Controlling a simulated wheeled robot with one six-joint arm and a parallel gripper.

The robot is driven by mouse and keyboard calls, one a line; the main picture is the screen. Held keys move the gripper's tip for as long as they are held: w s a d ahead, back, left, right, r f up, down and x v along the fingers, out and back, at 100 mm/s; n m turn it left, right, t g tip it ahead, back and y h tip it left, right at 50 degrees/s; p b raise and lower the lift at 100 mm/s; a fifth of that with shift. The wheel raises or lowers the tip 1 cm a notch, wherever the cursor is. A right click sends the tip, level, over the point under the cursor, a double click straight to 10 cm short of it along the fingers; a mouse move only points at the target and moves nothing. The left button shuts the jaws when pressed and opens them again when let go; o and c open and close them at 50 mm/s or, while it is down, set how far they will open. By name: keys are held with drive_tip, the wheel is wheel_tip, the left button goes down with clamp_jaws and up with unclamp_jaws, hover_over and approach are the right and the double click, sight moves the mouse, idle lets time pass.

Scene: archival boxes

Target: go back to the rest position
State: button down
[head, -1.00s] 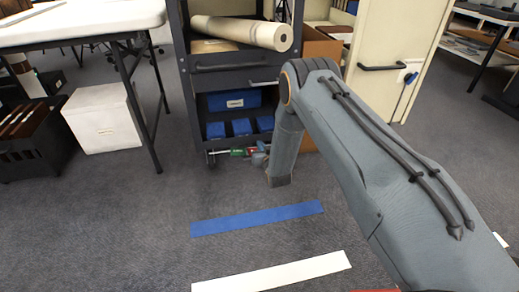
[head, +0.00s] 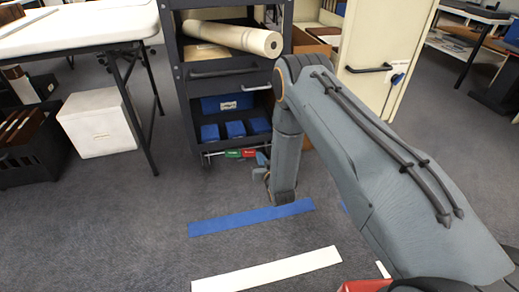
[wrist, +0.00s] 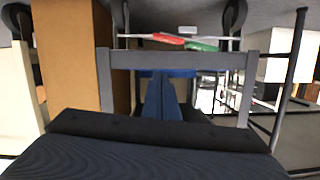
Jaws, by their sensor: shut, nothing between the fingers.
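My arm reaches across the right half of the head view, with its forearm hanging down in front of a dark cart (head: 228,70). My gripper (head: 262,162) shows only in part beside the forearm, near the cart's lowest shelf. In the wrist view, which looks upside down, the blue fingers of my gripper (wrist: 163,98) are together with nothing between them. A thin red and green item (head: 240,154) lies low at the cart's front. It also shows near the top of the wrist view (wrist: 185,42), apart from my fingers.
The cart holds a long cream tube (head: 232,38) and blue boxes (head: 235,129). A cream cabinet (head: 385,60) stands right. A white box (head: 98,122) and dark crate (head: 30,148) are by the table (head: 80,28). A blue strip (head: 250,217) and white strip (head: 265,270) mark open floor.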

drive_tip(key=shift+r, duration=0.1)
